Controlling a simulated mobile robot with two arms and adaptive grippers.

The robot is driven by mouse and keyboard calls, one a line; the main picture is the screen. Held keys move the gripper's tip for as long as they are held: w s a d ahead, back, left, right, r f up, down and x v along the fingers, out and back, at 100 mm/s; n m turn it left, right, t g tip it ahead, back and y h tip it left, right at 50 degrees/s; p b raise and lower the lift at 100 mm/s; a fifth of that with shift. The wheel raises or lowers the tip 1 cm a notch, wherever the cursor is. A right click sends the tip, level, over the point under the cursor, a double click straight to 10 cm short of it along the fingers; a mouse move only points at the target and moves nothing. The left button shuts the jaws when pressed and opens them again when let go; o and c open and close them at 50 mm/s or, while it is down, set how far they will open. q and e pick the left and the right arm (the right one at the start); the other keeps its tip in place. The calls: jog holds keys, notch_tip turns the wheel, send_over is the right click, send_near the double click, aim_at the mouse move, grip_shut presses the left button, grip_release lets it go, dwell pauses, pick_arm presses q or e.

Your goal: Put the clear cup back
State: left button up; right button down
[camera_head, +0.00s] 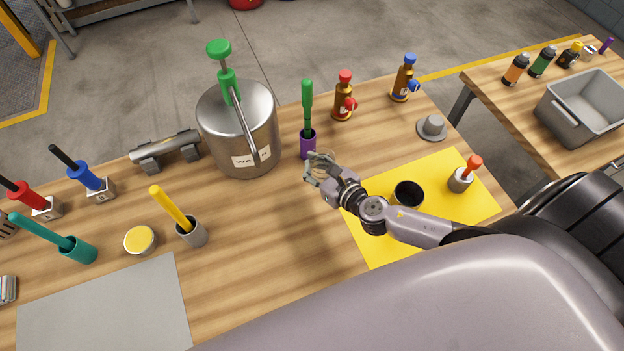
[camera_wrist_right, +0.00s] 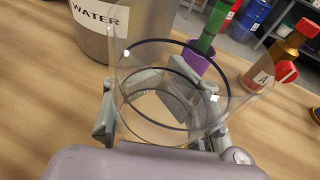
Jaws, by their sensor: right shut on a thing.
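The clear cup (camera_head: 322,158) is see-through and hard to make out in the head view. In the right wrist view the clear cup (camera_wrist_right: 168,112) fills the middle, with a thin dark ring at its rim. My right gripper (camera_head: 318,172) comes in from the right and is shut on the cup, left of the yellow mat (camera_head: 368,234). In the right wrist view its fingers (camera_wrist_right: 165,120) lie at both sides of the cup. Whether the cup touches the table cannot be told. My left gripper is not in view.
A steel water tank (camera_head: 238,130) with a green handle and a purple holder (camera_head: 308,146) stand close behind the cup. Brown bottles (camera_head: 343,100) stand farther back. A black-lined cup (camera_head: 408,194) and a grey pot (camera_head: 460,180) are on the mat. Bare wood lies left of the gripper.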

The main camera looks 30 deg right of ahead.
notch_tip(320, 180, down, 2)
notch_tip(320, 180, down, 4)
jog(key=b, duration=0.3)
jog(key=shift+f, duration=0.2)
jog(key=shift+r, duration=0.1)
jog(key=shift+f, duration=0.25)
jog(key=c, duration=1)
grip_release()
jog(key=shift+r, duration=0.1)
jog(key=shift+r, duration=0.1)
